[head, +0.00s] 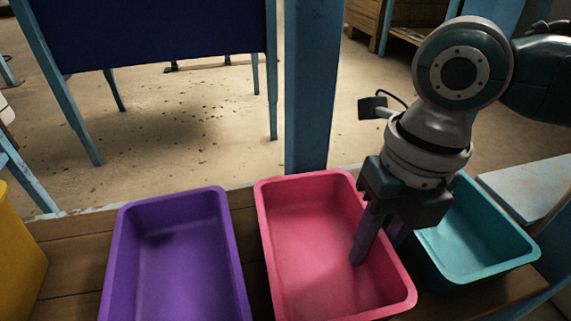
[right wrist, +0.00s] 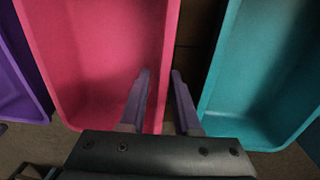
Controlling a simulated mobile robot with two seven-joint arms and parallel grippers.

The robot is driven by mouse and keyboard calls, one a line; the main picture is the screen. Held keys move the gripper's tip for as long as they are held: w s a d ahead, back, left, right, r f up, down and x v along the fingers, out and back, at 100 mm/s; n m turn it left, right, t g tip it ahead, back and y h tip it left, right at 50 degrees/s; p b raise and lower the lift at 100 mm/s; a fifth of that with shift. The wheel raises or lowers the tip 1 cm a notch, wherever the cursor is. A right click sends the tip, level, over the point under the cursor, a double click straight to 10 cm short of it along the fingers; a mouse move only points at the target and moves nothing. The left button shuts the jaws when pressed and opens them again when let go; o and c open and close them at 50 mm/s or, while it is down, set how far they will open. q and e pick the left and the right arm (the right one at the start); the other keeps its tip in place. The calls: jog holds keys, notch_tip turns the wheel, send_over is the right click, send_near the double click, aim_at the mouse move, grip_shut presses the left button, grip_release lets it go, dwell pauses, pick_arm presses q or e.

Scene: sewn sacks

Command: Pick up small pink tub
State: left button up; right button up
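The pink tub (head: 308,235) stands on a wooden table in the middle of the head view, upright and empty. My right gripper (head: 379,248) points down over the tub's right wall. In the right wrist view the pink tub (right wrist: 95,55) fills the left and middle. My right gripper (right wrist: 160,78) is open there, with one finger on the inner side of the right wall and the other on the outer side. A gap shows between the fingers; whether either touches the wall I cannot tell. My left gripper is not in view.
A purple tub (head: 175,255) stands to the left, a teal tub (head: 485,240) close on the right. A yellow container (head: 18,250) is at the left edge. A blue post (head: 308,90) rises behind the pink tub. Only a narrow gap separates pink and teal tubs.

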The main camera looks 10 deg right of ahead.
grip_shut()
dwell(1.1)
